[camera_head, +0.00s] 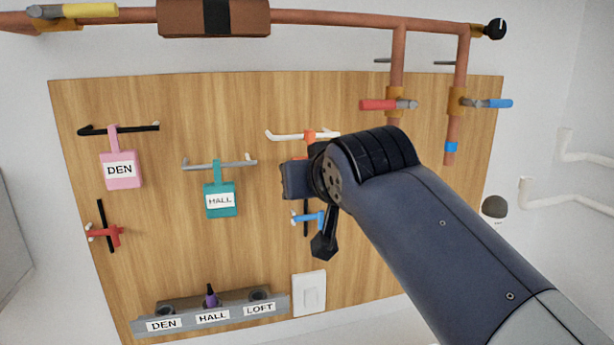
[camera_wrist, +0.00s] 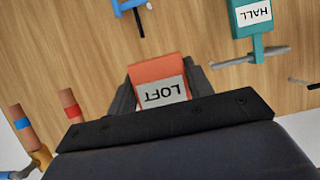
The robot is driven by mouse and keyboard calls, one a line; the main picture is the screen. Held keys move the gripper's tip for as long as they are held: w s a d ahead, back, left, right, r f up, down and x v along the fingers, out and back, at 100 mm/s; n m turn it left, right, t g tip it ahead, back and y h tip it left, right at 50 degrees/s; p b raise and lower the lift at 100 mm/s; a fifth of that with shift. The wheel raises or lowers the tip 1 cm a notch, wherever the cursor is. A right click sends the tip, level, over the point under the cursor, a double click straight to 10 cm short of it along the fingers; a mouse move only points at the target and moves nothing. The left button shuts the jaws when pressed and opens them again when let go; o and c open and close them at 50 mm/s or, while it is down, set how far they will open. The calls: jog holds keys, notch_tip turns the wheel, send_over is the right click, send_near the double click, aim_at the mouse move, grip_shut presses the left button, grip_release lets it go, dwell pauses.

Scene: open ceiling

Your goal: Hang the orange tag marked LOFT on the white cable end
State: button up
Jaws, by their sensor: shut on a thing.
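The white cable end (camera_head: 285,136) sticks out from the upper middle of the wooden board in the head view. An orange piece (camera_head: 309,135), the top of the LOFT tag, shows at the white cable; I cannot tell whether it is around the cable or only in front of it. My gripper (camera_head: 296,178) is just below the cable and hides the rest of the tag. In the wrist view, the orange tag (camera_wrist: 158,70) with its LOFT label sits between the fingers of my gripper (camera_wrist: 161,88), which are shut on it.
A pink DEN tag (camera_head: 120,172) hangs on a black cable, and a teal HALL tag (camera_head: 220,197) hangs on a grey cable to the left. A grey labelled rack (camera_head: 185,317) is below. Red (camera_head: 377,104) and blue (camera_head: 499,103) valve handles are at upper right.

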jog(key=w+a+p, duration=0.1)
jog(key=w+p, duration=0.1)
jog(key=w, duration=0.5)
jog(key=shift+w+a, duration=0.3)
jog(key=shift+w, duration=0.05)
dwell(0.4)
jog(key=shift+f+b, duration=0.75)
jog(key=shift+b, duration=0.05)
dwell(1.5)
jog(key=o, duration=1)
jog(key=shift+o, duration=0.2)
jog(key=shift+s, duration=0.15)
